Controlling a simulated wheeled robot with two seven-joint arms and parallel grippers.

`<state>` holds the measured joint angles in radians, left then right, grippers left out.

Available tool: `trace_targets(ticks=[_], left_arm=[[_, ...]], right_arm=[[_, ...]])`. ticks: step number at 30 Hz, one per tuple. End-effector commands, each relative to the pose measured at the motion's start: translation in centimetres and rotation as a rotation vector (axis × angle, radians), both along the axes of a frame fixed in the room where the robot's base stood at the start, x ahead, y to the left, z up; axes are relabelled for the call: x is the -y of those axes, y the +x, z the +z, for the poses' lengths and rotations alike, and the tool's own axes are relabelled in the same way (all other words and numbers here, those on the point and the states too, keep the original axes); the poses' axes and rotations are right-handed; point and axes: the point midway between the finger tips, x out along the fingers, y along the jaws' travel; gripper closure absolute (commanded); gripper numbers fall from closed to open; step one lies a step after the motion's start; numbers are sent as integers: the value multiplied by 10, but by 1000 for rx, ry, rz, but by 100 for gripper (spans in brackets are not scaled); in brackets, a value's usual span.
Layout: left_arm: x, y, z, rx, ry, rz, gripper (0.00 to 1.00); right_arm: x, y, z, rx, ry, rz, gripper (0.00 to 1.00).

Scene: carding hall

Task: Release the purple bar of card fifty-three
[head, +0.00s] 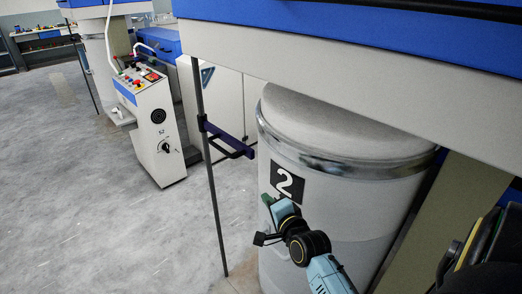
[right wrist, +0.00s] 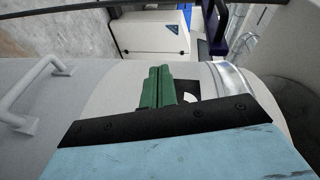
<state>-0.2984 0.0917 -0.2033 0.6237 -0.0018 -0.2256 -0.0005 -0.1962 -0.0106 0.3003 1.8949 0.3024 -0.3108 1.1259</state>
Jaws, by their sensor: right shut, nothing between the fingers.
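The purple bar (head: 229,139) sticks out from a thin dark post in the head view, with a dark handle-like loop at its lower side. It also shows, dark purple, at the top of the right wrist view (right wrist: 213,32). My right gripper (head: 270,201) is below and right of the bar, apart from it, in front of the can's number label. In the right wrist view its green fingers (right wrist: 156,86) are together and hold nothing. My left gripper is not in view. No number fifty-three is readable.
A large pale can (head: 330,180) with a metal band and a black "2" label (head: 288,184) stands behind my right gripper. The thin post (head: 211,190) rises left of it. A control console (head: 150,120) stands further left. Open grey floor (head: 70,190) lies at left.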

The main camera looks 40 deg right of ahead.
Motion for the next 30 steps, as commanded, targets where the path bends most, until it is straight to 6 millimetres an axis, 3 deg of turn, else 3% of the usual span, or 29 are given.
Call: trace_targets(ticks=[1,3,7,20,30], left_arm=[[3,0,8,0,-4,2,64],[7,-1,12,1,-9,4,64],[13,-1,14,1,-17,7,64],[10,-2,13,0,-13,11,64],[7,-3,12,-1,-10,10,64]], right_arm=[[6,-1,35,66,42,-23,100],[13,-3,66,134,92,-44,100],[18,-7,93,198,140,-60,100],[20,-4,96,208,146,-62,100],[33,49,97,209,145,-62,100]])
